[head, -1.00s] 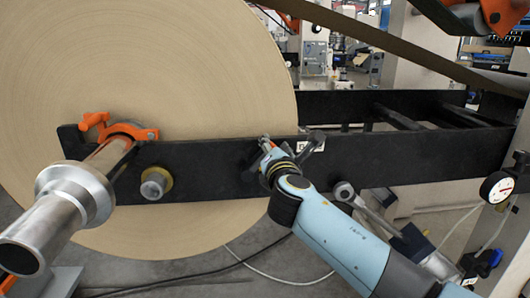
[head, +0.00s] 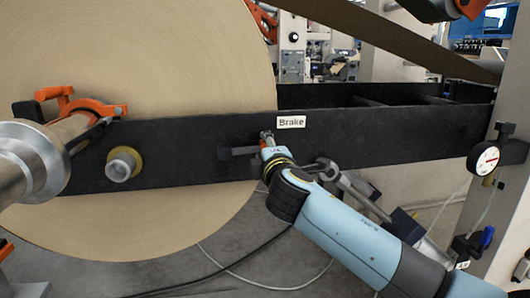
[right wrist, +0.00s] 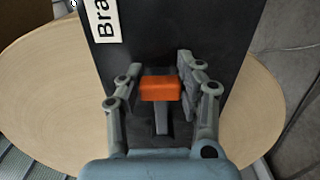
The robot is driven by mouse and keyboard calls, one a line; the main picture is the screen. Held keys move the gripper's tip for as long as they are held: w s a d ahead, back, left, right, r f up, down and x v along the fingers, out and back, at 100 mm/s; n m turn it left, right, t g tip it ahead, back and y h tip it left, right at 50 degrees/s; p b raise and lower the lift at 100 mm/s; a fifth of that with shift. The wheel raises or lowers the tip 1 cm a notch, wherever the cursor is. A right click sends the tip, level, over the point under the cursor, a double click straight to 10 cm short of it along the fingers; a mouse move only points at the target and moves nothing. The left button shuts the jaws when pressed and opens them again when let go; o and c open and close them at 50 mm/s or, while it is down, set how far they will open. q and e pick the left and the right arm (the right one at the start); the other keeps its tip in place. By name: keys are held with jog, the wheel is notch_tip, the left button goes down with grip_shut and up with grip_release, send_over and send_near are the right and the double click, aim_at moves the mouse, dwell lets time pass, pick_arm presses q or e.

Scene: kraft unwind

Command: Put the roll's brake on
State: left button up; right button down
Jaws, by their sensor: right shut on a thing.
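The large kraft paper roll (head: 150,60) sits behind the black frame beam (head: 200,135), its shaft (head: 40,155) at the left. A white "Brake" label (head: 291,122) is on the beam and is partly cut off in the right wrist view (right wrist: 104,20). My right gripper (head: 267,138) is just below and left of the label. In the right wrist view my right gripper (right wrist: 160,85) has its fingers on both sides of the orange grip (right wrist: 160,89) of the brake lever, shut on it. A dark bar (head: 238,152) sticks out left of the gripper. My left gripper is out of view.
An orange clamp (head: 85,105) holds the shaft at the left. A pressure gauge (head: 487,160) and a blue-handled valve (head: 486,237) are on the post at the right. The paper web (head: 400,35) slopes overhead. Cables lie on the floor below the beam.

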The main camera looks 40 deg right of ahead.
jog(key=shift+f+m, duration=0.3)
jog(key=shift+f, duration=0.05)
dwell(0.3)
jog(key=c, duration=0.8)
grip_release()
jog(key=shift+s, duration=0.1)
jog(key=v, duration=1.2)
